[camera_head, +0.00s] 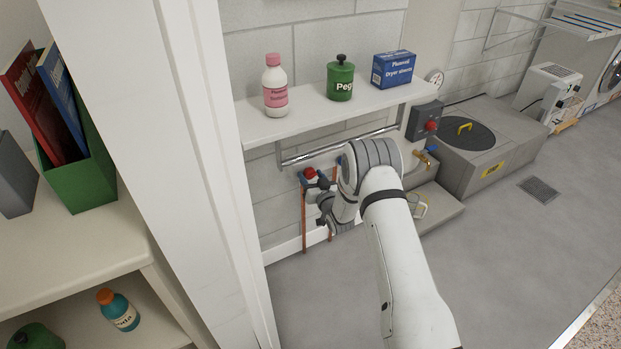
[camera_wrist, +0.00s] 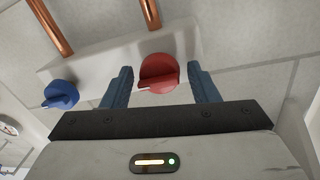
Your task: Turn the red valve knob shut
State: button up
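The red valve knob (camera_wrist: 158,73) is a round knob with a raised grip and a white mark at its left edge in the wrist view. It sits on a pale plate (camera_wrist: 95,62) on the wall. My gripper (camera_wrist: 160,88) is open, with one finger on each side of the red knob and a gap visible at both sides. In the head view the red knob (camera_head: 309,172) shows just beside my gripper (camera_head: 318,187), under the shelf. A blue knob (camera_wrist: 62,95) is on the same plate, left of the red one in the wrist view.
Two copper pipes (camera_wrist: 52,28) run from the plate. A metal rail (camera_head: 330,150) and a shelf (camera_head: 300,120) with a pink-labelled bottle (camera_head: 275,88), a green jar (camera_head: 340,80) and a blue box (camera_head: 393,69) are above my gripper. Open floor (camera_head: 510,240) lies to the right.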

jog(key=c, duration=0.8)
jog(key=shift+o, duration=0.2)
jog(key=shift+f+n+b, duration=0.15)
jog(key=shift+n+b, duration=0.15)
jog(key=shift+b, duration=0.15)
jog(key=shift+f+n+b, duration=0.15)
jog(key=shift+n+b, duration=0.85)
jog(key=shift+b, duration=0.2)
jog(key=n+b, duration=0.4)
jog(key=b, duration=0.1)
jog(key=n+y+b, duration=0.1)
jog(key=n+b, duration=0.7)
jog(key=n, duration=0.2)
jog(key=shift+y+b, duration=0.3)
jog(key=shift+b, duration=0.1)
jog(key=shift+n, duration=1.2)
